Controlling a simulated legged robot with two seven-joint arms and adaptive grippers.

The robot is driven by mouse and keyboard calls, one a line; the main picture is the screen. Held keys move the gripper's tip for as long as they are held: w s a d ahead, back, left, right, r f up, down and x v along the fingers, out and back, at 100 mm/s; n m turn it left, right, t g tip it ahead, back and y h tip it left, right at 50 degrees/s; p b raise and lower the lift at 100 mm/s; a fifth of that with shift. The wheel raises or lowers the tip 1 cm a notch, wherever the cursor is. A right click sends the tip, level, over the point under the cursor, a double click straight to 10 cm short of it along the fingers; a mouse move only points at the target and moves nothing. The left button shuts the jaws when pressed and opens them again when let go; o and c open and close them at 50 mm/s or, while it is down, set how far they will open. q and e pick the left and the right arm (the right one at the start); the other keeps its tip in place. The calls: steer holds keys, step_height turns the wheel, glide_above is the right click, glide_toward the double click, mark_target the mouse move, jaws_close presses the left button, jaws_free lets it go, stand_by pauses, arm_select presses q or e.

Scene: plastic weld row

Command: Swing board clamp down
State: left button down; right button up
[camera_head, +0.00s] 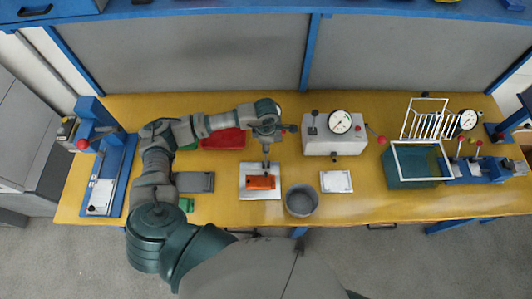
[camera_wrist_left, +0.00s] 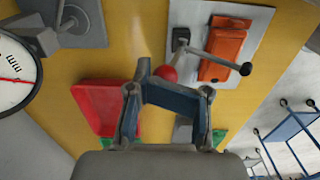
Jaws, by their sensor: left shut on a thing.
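The orange board (camera_head: 261,183) lies on a pale metal plate (camera_head: 246,192) at the middle of the bench. The board clamp (camera_head: 266,165) stands at the plate's back edge. In the left wrist view, the clamp has a dark base (camera_wrist_left: 181,38), a grey bar across the orange board (camera_wrist_left: 226,48) and a black knob (camera_wrist_left: 246,69). A red ball knob (camera_wrist_left: 166,73) shows at my left gripper's fingertips. My left gripper (camera_head: 266,146) is above and behind the board, shut on what looks like the clamp's handle; the fingers partly hide the contact. My right gripper is not in view.
A white gauge box (camera_head: 334,144) with levers stands right of my left gripper. A red bin (camera_head: 224,139) is to its left. A grey bucket (camera_head: 301,201) stands close right of the plate.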

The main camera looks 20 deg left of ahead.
arm_select(q)
steer(key=shift+r, duration=0.1)
steer(key=shift+s+d+r, duration=0.1)
steer(key=shift+s+r, duration=0.1)
steer(key=shift+s, duration=0.3)
steer(key=shift+s+d, duration=0.2)
steer(key=shift+s, duration=0.05)
stand_by(0.4)
steer(key=shift+s+d, duration=0.2)
steer(key=shift+s, duration=0.25)
stand_by(0.5)
